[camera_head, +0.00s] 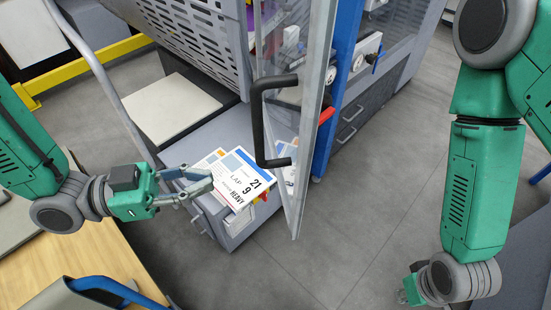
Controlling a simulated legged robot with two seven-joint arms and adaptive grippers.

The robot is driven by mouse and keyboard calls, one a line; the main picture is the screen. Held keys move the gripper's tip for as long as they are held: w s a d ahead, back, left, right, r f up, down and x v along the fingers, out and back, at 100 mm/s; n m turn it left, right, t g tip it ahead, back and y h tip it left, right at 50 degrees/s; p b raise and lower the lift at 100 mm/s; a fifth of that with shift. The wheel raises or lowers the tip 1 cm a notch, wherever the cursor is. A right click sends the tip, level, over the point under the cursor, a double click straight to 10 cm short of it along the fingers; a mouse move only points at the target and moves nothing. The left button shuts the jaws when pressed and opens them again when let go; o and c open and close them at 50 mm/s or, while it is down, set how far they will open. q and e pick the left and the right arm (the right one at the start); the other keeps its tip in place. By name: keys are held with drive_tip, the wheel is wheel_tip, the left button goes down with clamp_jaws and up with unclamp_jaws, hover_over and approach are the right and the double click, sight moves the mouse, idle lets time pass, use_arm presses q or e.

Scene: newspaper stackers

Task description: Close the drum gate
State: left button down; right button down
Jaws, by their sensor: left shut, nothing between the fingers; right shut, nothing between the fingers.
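The drum gate (312,110) is a clear panel in a grey metal frame with a black bar handle (257,125). It stands swung out from the grey machine, its frame reaching toward me over the floor. My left gripper (203,181) is shut and empty, left of the handle and apart from it, over the left edge of a printed card. I cannot tell whether it touches the card. My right gripper (406,294) is low at the right, far from the gate, pointing left; it is shut and mostly hidden behind its wrist.
The printed card (238,178) lies on the machine's grey lower ledge (215,137). A blue post (342,75) and grey drawers (360,115) stand behind the gate. A wooden table (95,262) and a blue-framed chair (110,288) are at lower left. The floor right of the gate is clear.

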sight(289, 168)
use_arm(q)
drive_tip(key=d, duration=0.4)
drive_tip(key=w+d+p, duration=0.1)
drive_tip(key=d, duration=0.2)
drive_tip(key=w+d+p, duration=0.1)
drive_tip(key=d, duration=0.3)
drive_tip(key=shift+d, duration=0.3)
drive_tip(key=shift+a, duration=0.1)
